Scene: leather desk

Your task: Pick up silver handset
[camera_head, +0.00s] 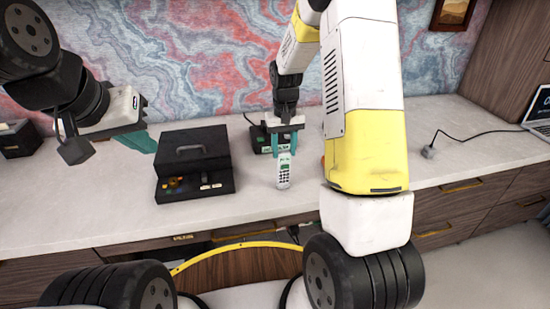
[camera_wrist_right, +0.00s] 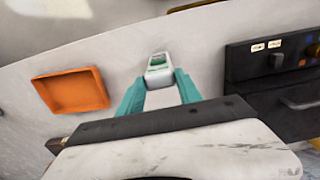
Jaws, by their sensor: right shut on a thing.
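The silver handset (camera_head: 284,172) has a keypad and a green screen, and it stands near upright below my right gripper in the head view. My right gripper (camera_head: 284,140) has teal fingers and is shut on the handset's upper part. In the right wrist view the handset's top (camera_wrist_right: 158,61) shows between the teal fingertips of the right gripper (camera_wrist_right: 160,88). Whether the handset touches the desk is hard to tell. My left gripper (camera_head: 141,143) is at the upper left, apart from the handset, and its finger gap is not clear.
A black box (camera_head: 193,163) with a handle and small items stands left of the handset. A dark device with green labels (camera_head: 261,140) is behind the right gripper. An orange tray (camera_wrist_right: 98,92) lies on the white desk. A laptop (camera_head: 540,118) is far right. The desk's right part is mostly clear.

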